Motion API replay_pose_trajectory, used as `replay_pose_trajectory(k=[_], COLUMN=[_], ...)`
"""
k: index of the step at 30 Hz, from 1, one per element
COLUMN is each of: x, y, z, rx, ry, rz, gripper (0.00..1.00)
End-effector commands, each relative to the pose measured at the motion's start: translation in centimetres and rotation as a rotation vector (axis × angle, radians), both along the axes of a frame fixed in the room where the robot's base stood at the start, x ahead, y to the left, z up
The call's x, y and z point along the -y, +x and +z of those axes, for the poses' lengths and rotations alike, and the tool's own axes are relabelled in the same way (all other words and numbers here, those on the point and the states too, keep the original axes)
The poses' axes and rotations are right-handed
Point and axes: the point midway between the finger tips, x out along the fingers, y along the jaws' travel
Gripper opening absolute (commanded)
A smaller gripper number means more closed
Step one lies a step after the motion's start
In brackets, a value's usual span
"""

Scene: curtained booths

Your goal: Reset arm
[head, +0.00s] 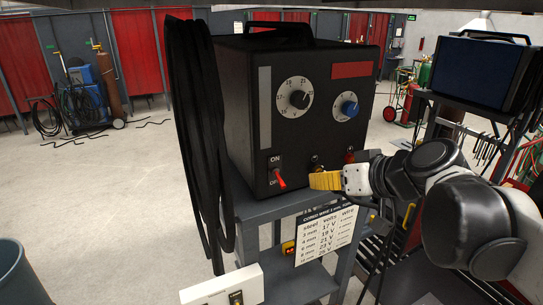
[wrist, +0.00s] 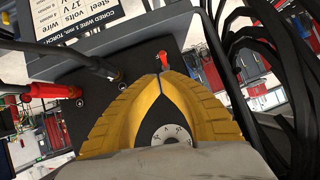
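My gripper (head: 325,181), with yellow ribbed fingers, is in front of the lower front panel of the black welding machine (head: 240,120). In the wrist view the fingers (wrist: 163,78) come together at the tips, with nothing seen between them. The red ON/OFF switch (head: 279,180) is left of the gripper in the head view, its lever tilted down towards OFF. In the wrist view the switch (wrist: 164,62) shows just beyond the fingertips; I cannot tell if they touch it. My arm reaches in from the right.
The machine has a black-knob dial (head: 298,99) and a blue-knob dial (head: 349,109). It stands on a grey cart (head: 240,200) with a settings card (head: 325,238). Black cables (head: 195,120) hang at its left. A red plug (wrist: 45,90) is beside the gripper.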

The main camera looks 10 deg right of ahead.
Motion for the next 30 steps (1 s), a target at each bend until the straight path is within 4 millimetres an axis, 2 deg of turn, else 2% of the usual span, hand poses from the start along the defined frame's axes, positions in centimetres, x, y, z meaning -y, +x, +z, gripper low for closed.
replay_pose_trajectory(k=[7, 8, 11, 14, 21, 30], x=[0.0, -0.1, -0.6, -1.3, -2.6, -2.5], y=[0.0, -0.1, -0.7, -1.9, -5.6, -9.8], z=[-0.3, -0.7, -3.5, -8.5, -22.6, -38.7], rx=[-0.002, -0.005, -0.028, -0.074, -0.205, -0.318], ry=[-0.001, -0.001, -0.007, -0.019, -0.072, -0.159], rz=[0.000, 0.000, -0.001, -0.007, -0.052, -0.146], gripper=[0.00, 0.00, 0.00, 0.00, 0.00, 0.00])
